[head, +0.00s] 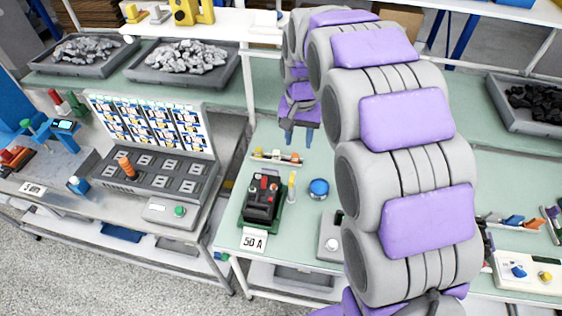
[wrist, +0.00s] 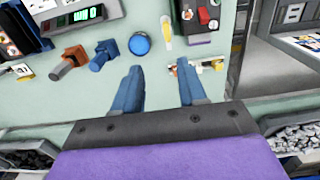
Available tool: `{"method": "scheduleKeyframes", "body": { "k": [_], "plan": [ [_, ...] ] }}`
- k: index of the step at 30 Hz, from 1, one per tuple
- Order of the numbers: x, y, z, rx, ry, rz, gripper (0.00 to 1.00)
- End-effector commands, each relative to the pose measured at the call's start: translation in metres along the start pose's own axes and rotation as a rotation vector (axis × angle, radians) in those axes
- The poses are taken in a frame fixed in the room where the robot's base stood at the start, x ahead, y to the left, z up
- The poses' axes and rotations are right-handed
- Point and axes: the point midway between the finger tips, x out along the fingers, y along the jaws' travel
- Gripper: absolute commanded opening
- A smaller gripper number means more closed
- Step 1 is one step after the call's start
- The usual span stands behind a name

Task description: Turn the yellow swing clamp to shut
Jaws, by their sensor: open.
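A slim yellow piece, which looks like the yellow swing clamp (head: 291,186), stands beside the black breaker (head: 263,198) on its green base. In the wrist view the clamp (wrist: 166,30) lies between the blue button (wrist: 139,43) and the breaker (wrist: 203,16); whether it is swung over the breaker I cannot tell. My gripper (head: 297,138) is open and empty above the green bench, behind the clamp in the head view. In the wrist view my gripper's (wrist: 158,67) two blue fingers are spread apart, pointing towards the clamp without touching it.
A rail of small coloured pieces (head: 276,156) lies near my fingers. A blue button (head: 318,188) stands right of the clamp. A "50 A" card (head: 253,242) is at the bench's front edge. Trays of grey rock (head: 183,83) sit at the back left.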

Motion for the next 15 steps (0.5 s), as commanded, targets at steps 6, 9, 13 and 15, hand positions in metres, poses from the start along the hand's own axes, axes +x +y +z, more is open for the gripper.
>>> {"method": "scheduleKeyframes", "body": {
  "k": [6, 9, 13, 15],
  "plan": [
    [0.011, -0.004, -0.007, 0.004, 0.001, -0.004, 0.41],
    [0.023, 0.0, -0.009, 0.003, 0.0, -0.007, 0.41],
    [0.047, 0.001, -0.01, 0.003, -0.003, -0.008, 0.41],
    [0.062, -0.001, -0.009, 0.004, -0.002, -0.006, 0.41]
  ]
}}
